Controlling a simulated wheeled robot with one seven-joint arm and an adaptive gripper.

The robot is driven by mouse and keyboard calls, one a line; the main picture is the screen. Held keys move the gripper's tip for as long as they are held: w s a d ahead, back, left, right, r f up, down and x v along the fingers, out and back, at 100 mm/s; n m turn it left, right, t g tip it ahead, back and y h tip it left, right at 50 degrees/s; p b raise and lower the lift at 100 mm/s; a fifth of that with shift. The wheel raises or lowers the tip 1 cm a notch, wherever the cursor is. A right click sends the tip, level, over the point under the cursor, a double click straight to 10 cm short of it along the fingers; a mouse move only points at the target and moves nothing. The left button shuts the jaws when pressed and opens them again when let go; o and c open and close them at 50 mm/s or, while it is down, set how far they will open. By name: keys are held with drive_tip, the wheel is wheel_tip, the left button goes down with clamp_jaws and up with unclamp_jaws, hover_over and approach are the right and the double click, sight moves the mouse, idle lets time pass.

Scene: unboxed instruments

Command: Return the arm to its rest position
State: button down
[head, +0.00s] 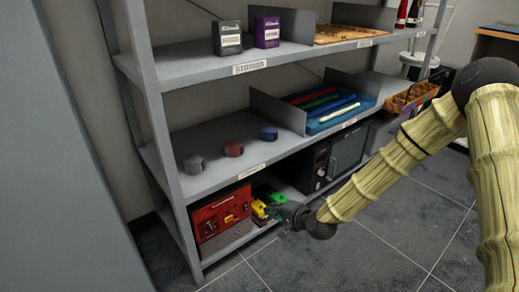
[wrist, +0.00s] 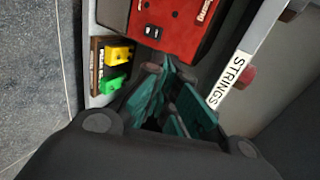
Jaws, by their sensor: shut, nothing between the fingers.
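My gripper (head: 284,213) is at the end of my arm in the head view, low in front of the shelf unit's bottom level, close to a green and a yellow item. In the wrist view my gripper (wrist: 180,108) shows its teal finger pads drawn together with nothing held. My arm reaches down and left from the right edge of the head view. Whether the gripper touches the shelf or items cannot be told.
The bottom shelf holds a red box (head: 220,212), a yellow item (head: 259,208), a green item (head: 275,196) and a black device (head: 322,166). Small knobs (head: 234,148) and a blue tray (head: 345,117) are on the middle shelf. Tiled floor (head: 385,245) in front is clear.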

drive_tip(key=s+d+f+n+g+h, duration=0.3)
drive_tip(key=s+f+n+g, duration=0.2)
drive_tip(key=s+f, duration=1.3)
drive_tip(key=s+d+f+n+g+h, duration=0.1)
drive_tip(key=s+d+n+g, duration=0.15)
drive_tip(key=s, duration=0.55)
drive_tip(key=s+d+f+n+g+h, duration=0.15)
drive_tip(key=s+d, duration=0.25)
drive_tip(key=s, duration=0.5)
drive_tip(key=s+d+f+n+g+h, duration=0.1)
drive_tip(key=s+d, duration=0.2)
drive_tip(key=s, duration=0.5)
wheel_tip(320, 180, up, 37)
drive_tip(key=s+p, duration=0.1)
drive_tip(key=p, duration=3.6)
drive_tip(key=shift+d+n, duration=0.15)
drive_tip(key=shift+n, duration=0.15)
